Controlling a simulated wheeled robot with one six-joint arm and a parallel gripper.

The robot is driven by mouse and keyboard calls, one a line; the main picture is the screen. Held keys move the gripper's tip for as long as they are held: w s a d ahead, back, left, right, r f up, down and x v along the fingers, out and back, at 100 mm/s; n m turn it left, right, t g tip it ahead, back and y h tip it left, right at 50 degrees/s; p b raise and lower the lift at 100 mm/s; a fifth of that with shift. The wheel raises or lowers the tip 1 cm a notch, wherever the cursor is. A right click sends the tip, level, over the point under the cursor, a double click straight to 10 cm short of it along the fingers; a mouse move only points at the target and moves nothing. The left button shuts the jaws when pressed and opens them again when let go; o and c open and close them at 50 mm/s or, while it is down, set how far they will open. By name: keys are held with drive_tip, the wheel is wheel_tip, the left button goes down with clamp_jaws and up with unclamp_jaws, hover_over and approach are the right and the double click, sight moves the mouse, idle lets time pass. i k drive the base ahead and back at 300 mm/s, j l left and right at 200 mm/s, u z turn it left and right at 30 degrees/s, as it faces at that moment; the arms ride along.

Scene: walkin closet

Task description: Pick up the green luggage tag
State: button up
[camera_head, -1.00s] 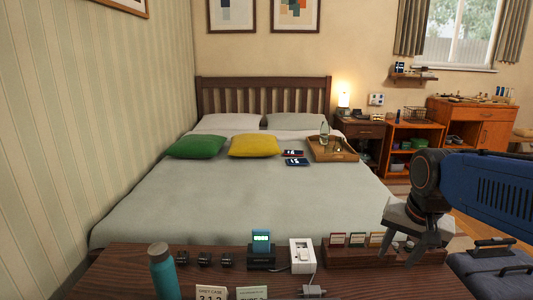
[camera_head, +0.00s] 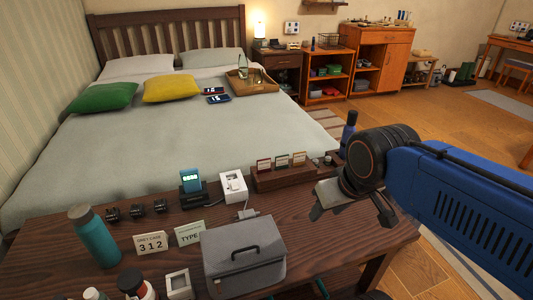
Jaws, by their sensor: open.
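I cannot make out the green luggage tag for certain. Several small cards or tags (camera_head: 281,161) stand upright in a dark wooden holder (camera_head: 284,180) at the back right of the desk; their colours are too small to tell surely. My gripper (camera_head: 350,213) is open and empty, with its fingers pointing down over the right part of the desk. It is in front of and to the right of the holder, apart from it. My blue arm reaches in from the right.
The brown desk (camera_head: 340,250) bears a grey case (camera_head: 243,262), a teal bottle (camera_head: 95,236), number cards (camera_head: 151,243), a small screen on a stand (camera_head: 191,180) and a white box (camera_head: 232,185). A dark blue bottle (camera_head: 348,135) stands beyond the holder. The bed (camera_head: 150,135) lies behind.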

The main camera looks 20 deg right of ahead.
sight(281, 162)
drive_tip(key=k+l+z, duration=0.1)
drive_tip(key=l+z, duration=0.55)
drive_tip(key=k+l+z, duration=0.1)
drive_tip(key=z, duration=0.25)
drive_tip(key=l, duration=0.1)
